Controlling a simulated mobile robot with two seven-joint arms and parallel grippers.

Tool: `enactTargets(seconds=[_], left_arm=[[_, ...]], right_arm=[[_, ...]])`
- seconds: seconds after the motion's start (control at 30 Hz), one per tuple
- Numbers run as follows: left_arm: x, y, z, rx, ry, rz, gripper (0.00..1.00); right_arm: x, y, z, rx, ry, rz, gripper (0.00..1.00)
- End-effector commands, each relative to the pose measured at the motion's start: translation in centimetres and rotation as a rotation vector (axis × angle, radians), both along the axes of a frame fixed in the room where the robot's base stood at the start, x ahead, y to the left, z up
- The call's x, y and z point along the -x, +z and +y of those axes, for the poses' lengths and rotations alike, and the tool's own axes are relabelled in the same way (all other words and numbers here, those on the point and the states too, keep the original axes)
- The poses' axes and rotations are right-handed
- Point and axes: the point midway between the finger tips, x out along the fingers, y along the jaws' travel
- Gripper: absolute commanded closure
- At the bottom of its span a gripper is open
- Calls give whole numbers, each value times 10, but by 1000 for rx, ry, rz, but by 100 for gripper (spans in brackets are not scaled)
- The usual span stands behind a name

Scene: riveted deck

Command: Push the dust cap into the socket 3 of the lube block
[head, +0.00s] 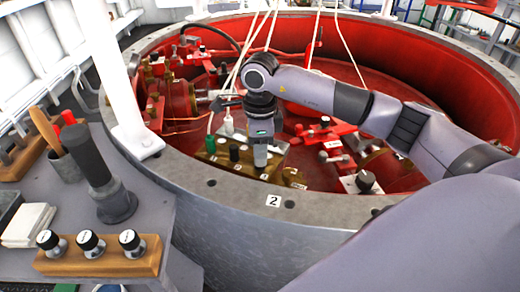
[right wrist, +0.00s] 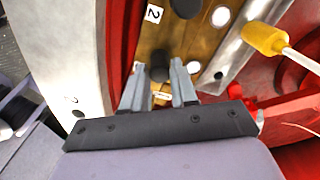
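The lube block (head: 217,158) is a brass-coloured bar inside the red ring, with dark caps on its left part and small number labels along its front. My right gripper (head: 260,160) points down over the right part of the block. In the right wrist view its two grey fingers (right wrist: 159,75) stand close on both sides of a dark dust cap (right wrist: 160,68). The cap appears pinched between the fingertips, over the brass face. Pale round sockets show beside the right finger. The fingers hide the cap's lower end and which socket lies under it. My left gripper is out of view.
A grey rim (head: 200,185) surrounds the red well. At left, a side table holds a wooden rack (head: 100,262) with three black-topped knobs and a dark upright cylinder (head: 95,170). A yellow-tipped rod (right wrist: 265,38) lies near the block. Red pipes and valves fill the well.

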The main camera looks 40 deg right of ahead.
Motion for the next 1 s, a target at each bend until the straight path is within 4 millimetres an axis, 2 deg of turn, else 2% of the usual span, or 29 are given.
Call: enactTargets(seconds=[0.03, 0.07, 0.47, 0.6, 0.8, 1.0], left_arm=[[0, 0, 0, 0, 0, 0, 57], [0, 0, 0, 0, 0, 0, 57], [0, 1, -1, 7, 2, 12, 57], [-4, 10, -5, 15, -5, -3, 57], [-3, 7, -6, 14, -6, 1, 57], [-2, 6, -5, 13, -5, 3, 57]], right_arm=[[0, 0, 0, 0, 0, 0, 55], [0, 0, 0, 0, 0, 0, 48], [0, 0, 0, 0, 0, 0, 48], [-1, 25, 0, -1, 1, -6, 48], [-1, 58, 0, 0, 1, -5, 48], [0, 71, 0, 0, 0, -1, 48]])
